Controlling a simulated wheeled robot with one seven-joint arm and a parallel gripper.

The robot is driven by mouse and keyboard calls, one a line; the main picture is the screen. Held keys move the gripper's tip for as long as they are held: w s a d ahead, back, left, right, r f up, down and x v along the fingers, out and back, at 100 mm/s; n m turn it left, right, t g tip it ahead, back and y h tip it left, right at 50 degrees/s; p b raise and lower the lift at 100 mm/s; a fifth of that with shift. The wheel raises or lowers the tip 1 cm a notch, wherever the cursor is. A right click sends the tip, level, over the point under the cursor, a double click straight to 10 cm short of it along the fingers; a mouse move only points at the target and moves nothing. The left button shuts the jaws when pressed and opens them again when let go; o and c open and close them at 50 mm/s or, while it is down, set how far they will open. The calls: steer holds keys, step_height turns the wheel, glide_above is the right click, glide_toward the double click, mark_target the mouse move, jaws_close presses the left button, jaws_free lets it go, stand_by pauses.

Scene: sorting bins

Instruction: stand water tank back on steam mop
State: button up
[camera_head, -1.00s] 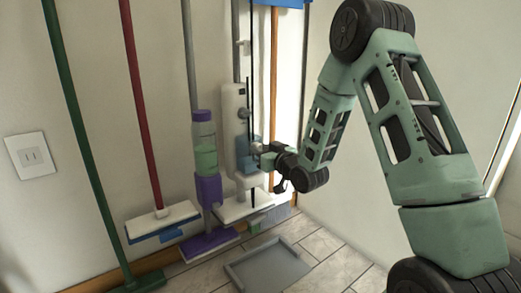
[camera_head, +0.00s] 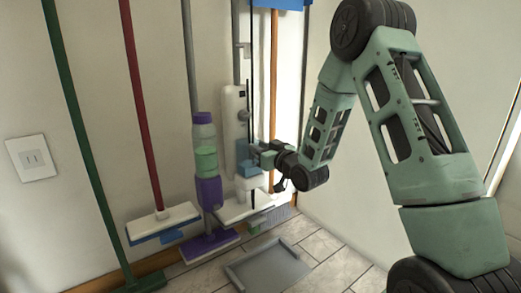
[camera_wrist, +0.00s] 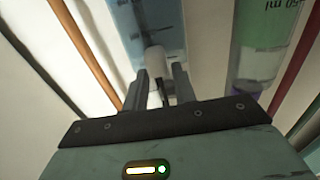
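The steam mop is a tall white body (camera_head: 230,104) on a pole against the wall, with a flat white head (camera_head: 240,208) low down. The translucent blue water tank (camera_head: 243,149) shows at the lower part of the body; it also shows ahead of the fingers in the wrist view (camera_wrist: 160,25). My gripper (camera_head: 255,154) is at the tank from the right. In the wrist view my gripper (camera_wrist: 164,84) has its fingers apart, with a white cylindrical part (camera_wrist: 155,62) between them. Whether they grip it is unclear. The tank's seating is partly hidden.
A purple mop with a green-filled bottle (camera_head: 205,160) stands close to the left. Further left are a red-handled mop (camera_head: 140,100) and a green-handled broom (camera_head: 75,130). A grey tray (camera_head: 268,265) lies on the floor in front. Orange and dark poles stand just behind.

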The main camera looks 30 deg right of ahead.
steer(key=shift+r+p, duration=0.3)
steer(key=shift+r, duration=0.35)
steer(key=o, duration=0.5)
steer(key=shift+o, duration=0.2)
steer(key=shift+s, duration=0.1)
steer(key=s, duration=0.7)
steer(key=shift+s+d, duration=0.15)
steer(key=shift+s, duration=0.05)
